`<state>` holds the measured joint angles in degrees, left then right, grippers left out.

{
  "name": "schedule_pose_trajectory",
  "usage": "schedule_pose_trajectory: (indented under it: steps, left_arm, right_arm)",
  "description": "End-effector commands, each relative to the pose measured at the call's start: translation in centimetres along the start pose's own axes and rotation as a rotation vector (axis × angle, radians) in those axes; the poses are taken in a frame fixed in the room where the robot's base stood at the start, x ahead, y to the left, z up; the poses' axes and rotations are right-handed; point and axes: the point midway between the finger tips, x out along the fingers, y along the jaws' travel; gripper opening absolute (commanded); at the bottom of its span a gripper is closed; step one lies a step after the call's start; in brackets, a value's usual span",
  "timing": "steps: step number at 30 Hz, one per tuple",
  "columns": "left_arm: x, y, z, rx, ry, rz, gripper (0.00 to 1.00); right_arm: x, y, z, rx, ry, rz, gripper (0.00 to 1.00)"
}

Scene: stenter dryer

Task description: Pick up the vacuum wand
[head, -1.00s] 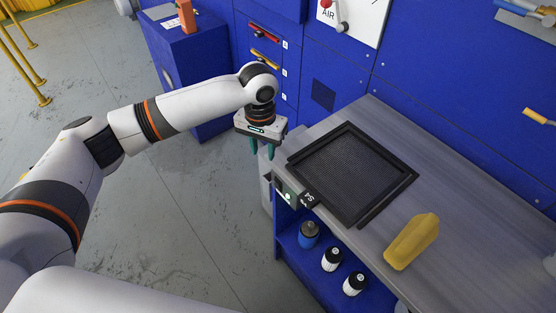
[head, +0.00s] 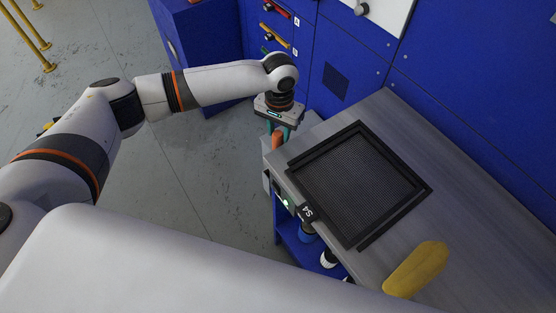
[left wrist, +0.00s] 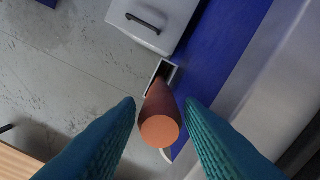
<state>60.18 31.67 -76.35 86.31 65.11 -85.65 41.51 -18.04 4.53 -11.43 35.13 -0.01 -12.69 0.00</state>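The vacuum wand, an orange-brown rod, stands at the left end of the bench and shows in the head view (head: 277,140). In the left wrist view its round end (left wrist: 160,130) points at the camera, and its far end runs down into a square holder (left wrist: 163,70). My left gripper (head: 279,132) is over the wand's top, pointing down. In the left wrist view its teal fingers (left wrist: 159,103) are open, one on each side of the wand, with visible gaps. My right gripper is out of view.
The bench (head: 400,120) carries a black mesh filter frame (head: 357,182) and a yellow object (head: 418,268). Bottles stand on the shelf below. A blue panel wall (head: 440,70) rises behind the bench. A grey box (left wrist: 152,18) stands near the holder.

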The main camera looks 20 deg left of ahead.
Motion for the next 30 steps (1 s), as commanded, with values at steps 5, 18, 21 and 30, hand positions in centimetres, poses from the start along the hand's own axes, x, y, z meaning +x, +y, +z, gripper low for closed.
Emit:
schedule_pose_trajectory:
  steps: [5, 18, 21, 30]
  left_arm:
    - [1.3, 0.0, -0.3, 0.0, 0.002, 0.001, 0.34]
    - [5.6, 0.0, -0.9, 0.001, 0.0, 0.0, 0.34]
    - [5.5, 0.0, -0.9, 0.001, 0.0, 0.0, 0.34]
    - [5.5, 0.0, -0.8, 0.0, -0.001, 0.0, 0.06]
  right_arm:
    - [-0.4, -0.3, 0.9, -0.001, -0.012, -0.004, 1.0]
    - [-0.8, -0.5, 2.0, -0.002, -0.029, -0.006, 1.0]
    - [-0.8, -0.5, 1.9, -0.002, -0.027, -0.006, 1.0]
    - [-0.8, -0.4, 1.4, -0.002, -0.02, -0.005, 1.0]
